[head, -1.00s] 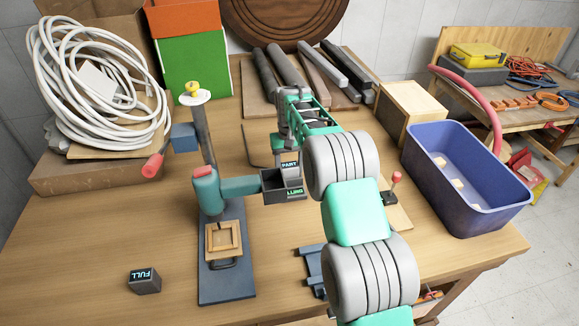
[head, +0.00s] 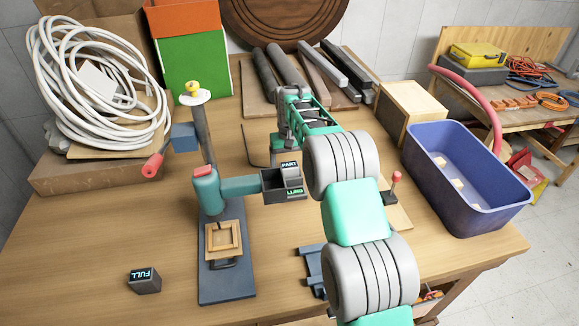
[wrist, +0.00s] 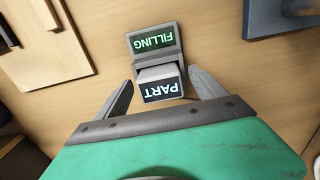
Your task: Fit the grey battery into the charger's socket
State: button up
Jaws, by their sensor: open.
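The grey battery, marked PART (wrist: 160,86), sits in the charger (wrist: 170,40), whose green display reads FILLING. How deep it is seated I cannot tell. My gripper (wrist: 160,77) is open in the wrist view, one finger on each side of the battery, with gaps showing. A separate dark block marked FULL (head: 145,281) lies at the front left of the bench.
A drill press (head: 207,190) with a blue base stands just left of the charger. A blue bin (head: 465,195) is at the right, a coiled white hose (head: 85,80) at the back left, and bars (head: 300,70) lie behind. The front-left bench is mostly clear.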

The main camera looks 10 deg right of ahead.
aim_at(290, 165)
notch_tip(290, 165, up, 8)
jog(key=shift+f+b, duration=0.1)
jog(key=shift+b, duration=0.75)
